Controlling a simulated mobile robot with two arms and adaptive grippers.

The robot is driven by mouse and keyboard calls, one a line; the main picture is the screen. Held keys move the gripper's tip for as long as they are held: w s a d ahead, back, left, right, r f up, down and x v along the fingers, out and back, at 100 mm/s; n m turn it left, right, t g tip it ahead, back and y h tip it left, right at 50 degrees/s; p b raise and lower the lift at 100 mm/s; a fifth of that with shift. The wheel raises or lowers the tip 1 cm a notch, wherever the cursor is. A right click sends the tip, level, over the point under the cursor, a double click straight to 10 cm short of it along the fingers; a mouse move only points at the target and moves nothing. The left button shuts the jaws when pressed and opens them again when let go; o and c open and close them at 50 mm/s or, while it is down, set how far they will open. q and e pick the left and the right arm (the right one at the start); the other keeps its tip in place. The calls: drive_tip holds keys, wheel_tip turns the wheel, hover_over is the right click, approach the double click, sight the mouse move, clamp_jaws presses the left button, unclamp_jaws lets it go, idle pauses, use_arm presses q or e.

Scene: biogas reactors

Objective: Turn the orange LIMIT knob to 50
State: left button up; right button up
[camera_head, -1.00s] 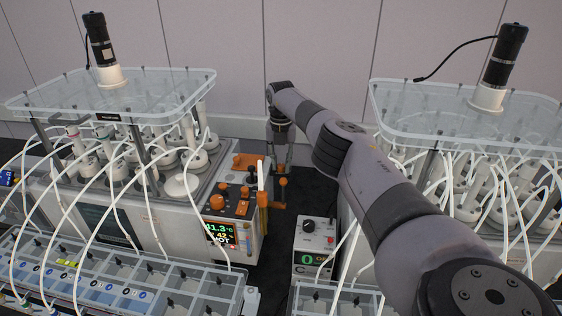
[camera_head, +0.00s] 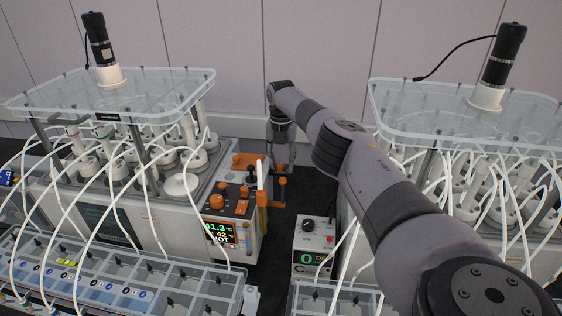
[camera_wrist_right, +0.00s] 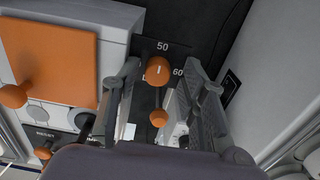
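The orange LIMIT knob (camera_wrist_right: 158,72) shows in the right wrist view, on a black panel with the numbers 50 above it and 60 to its right. Its short white mark points up, roughly toward 50. Part of the lettering left of the knob is hidden. My right gripper (camera_wrist_right: 160,75) has its fingers apart, one on each side of the knob, with visible gaps. In the head view my right gripper (camera_head: 283,163) hangs down just above the orange knob (camera_head: 282,181) at the unit's right side. My left gripper is not in view.
An orange ball-ended lever (camera_wrist_right: 158,118) lies just below the knob between the fingers. A heater unit with a lit display (camera_head: 221,233) stands left, a small box with a black dial (camera_head: 308,225) stands in front. Glass-topped reactors with white tubes flank the narrow gap.

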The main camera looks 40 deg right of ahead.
sight(281, 165)
drive_tip(key=shift+w+r, duration=0.1)
drive_tip(key=shift+r, duration=0.35)
wheel_tip(281, 165, up, 7)
drive_tip(key=shift+r, duration=0.1)
idle(0.8)
